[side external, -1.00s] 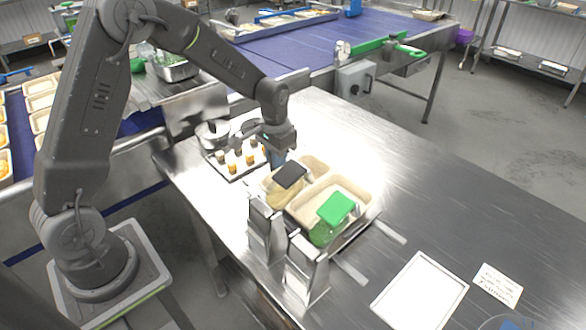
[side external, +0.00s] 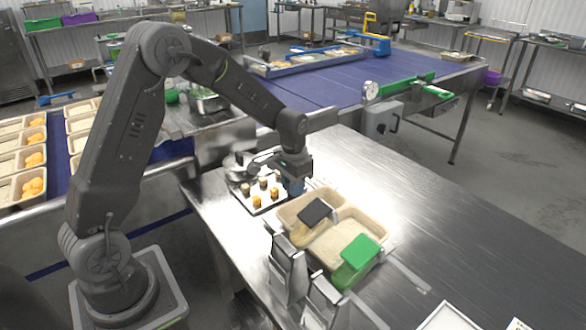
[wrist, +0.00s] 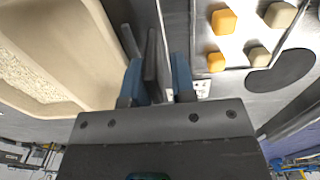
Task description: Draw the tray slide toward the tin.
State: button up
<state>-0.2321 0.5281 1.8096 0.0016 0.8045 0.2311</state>
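A pale flat tray (side external: 250,203) carrying small orange and tan pieces stands at the table's left end; its edge also shows at the right of the wrist view (wrist: 225,55). I cannot tell for sure whether it is the tray slide. A round metal vessel (side external: 236,172), possibly the tin, stands behind it. My gripper (side external: 294,188) is low, between this tray and the beige containers. In the wrist view my gripper (wrist: 158,78) has its blue fingers apart. A thin dark upright piece (wrist: 150,55) shows between them, nearer the left finger; I cannot tell whether they touch it.
Beige containers (side external: 383,232) of pale grains stand close right of my gripper, with a black-topped scoop (side external: 315,211) and a green-topped one (side external: 360,251). Metal stands (side external: 288,270) are in front. A dark oval (wrist: 281,72) lies by the pieces.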

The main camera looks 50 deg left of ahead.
notch_tip(320, 180, up, 13)
jog(key=shift+r, duration=0.15)
dwell(0.4)
jog(key=s+d+r+t, duration=0.3)
jog(key=s+d+r, duration=0.3)
jog(key=s, duration=0.4)
jog(key=s+d+t, duration=0.2)
jog(key=s+d, duration=0.2)
jog(key=s, duration=0.9)
jog(key=shift+f+t, duration=0.3)
jog(key=shift+f, duration=0.15)
